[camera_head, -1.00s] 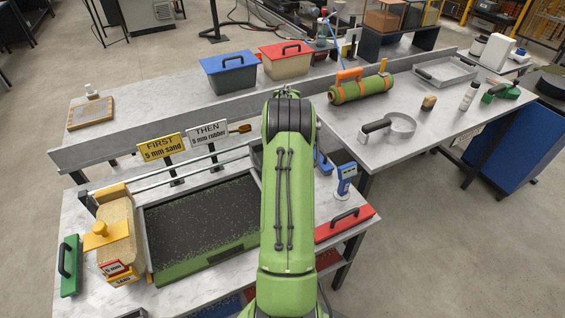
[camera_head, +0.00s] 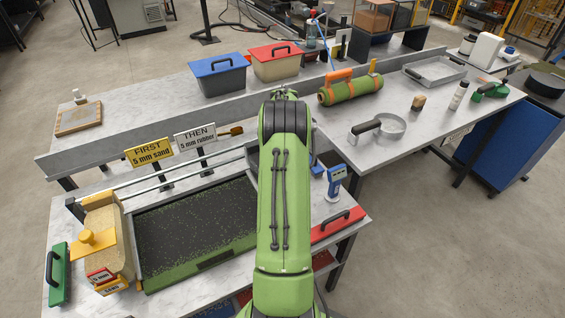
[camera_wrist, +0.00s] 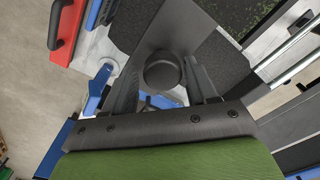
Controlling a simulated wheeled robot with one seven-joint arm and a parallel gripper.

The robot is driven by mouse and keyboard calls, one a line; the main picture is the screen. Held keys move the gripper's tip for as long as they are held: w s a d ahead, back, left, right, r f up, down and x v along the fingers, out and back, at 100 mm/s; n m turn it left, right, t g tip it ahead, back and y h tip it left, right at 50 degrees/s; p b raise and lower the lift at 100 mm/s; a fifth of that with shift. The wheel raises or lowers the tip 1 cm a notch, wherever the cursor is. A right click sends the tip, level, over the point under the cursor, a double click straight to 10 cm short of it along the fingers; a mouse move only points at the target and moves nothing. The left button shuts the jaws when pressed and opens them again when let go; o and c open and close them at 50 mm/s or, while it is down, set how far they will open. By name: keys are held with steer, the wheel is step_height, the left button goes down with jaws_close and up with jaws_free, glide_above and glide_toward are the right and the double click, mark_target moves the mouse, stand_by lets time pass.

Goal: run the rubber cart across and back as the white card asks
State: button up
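The white card (camera_head: 195,137) reads "THEN 5 mm rubber"; a yellow card (camera_head: 149,151) beside it reads "FIRST 5 mm sand". In the wrist view a dark round knob (camera_wrist: 162,72) on a dark grey body, apparently the rubber cart (camera_wrist: 192,38), sits between the fingers of my gripper (camera_wrist: 164,75). The fingers flank the knob closely; I cannot tell whether they touch it. My arm hides the cart and gripper in the head view. The green tray (camera_head: 205,262) holds dark turf with green specks. The sand cart (camera_head: 108,245), with a yellow knob, stands at its left end.
Metal rails (camera_head: 170,182) run behind the tray. Blue (camera_head: 219,75) and red-lidded (camera_head: 276,62) bins stand on the rear bench.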

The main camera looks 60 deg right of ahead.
steer(key=shift+a+f, duration=0.1)
steer(key=shift+a, duration=0.05)
steer(key=shift+r, duration=0.25)
step_height(320, 180, up, 15)
steer(key=p, duration=0.2)
steer(key=shift+r, duration=0.15)
